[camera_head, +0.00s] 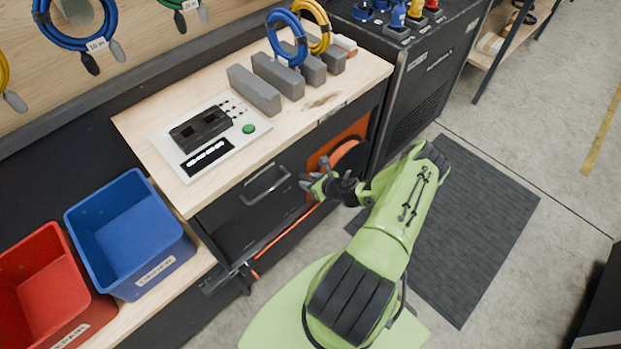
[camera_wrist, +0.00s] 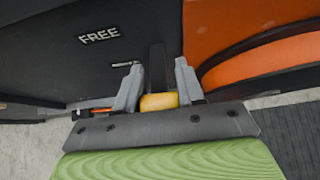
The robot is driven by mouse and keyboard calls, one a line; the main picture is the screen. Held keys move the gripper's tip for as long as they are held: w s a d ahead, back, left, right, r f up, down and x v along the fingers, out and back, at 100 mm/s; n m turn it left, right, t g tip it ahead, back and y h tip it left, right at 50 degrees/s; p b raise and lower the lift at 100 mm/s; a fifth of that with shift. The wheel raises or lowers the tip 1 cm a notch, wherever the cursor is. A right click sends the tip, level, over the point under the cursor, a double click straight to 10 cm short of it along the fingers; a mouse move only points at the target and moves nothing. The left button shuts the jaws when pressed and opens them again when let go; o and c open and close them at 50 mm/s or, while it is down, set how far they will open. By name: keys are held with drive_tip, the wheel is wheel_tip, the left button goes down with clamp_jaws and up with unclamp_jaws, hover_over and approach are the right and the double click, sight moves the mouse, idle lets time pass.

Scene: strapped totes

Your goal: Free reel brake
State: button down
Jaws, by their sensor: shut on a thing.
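The orange reel (camera_head: 345,150) stands under the workbench, partly hidden by the bench and my arm. In the wrist view its orange side (camera_wrist: 240,35) fills the upper right. A black panel (camera_wrist: 60,60) beside it carries the word FREE in white, up and left of my gripper. My gripper (camera_wrist: 156,78) is shut on the brake lever, whose yellow part (camera_wrist: 158,102) lies between the fingers. A dark bar (camera_wrist: 157,55) shows behind it. In the head view my gripper (camera_head: 314,184) is in front of the reel's left side; the lever is hidden there.
An orange cable (camera_head: 288,231) runs down left from the reel area. The workbench (camera_head: 330,98) above holds a tester (camera_head: 205,130) and grey blocks (camera_head: 254,90). A black cabinet (camera_head: 425,85) stands right of the reel. Blue (camera_head: 130,225) and red (camera_head: 45,290) bins sit left.

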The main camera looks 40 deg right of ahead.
drive_tip(key=shift+d, duration=0.1)
idle(0.3)
drive_tip(key=c, duration=0.8)
unclamp_jaws()
drive_tip(key=shift+o, duration=0.2)
drive_tip(key=p+v, duration=0.3)
drive_tip(key=v, duration=1.2)
drive_tip(key=shift+s+r, duration=0.25)
drive_tip(key=shift+r, duration=0.1)
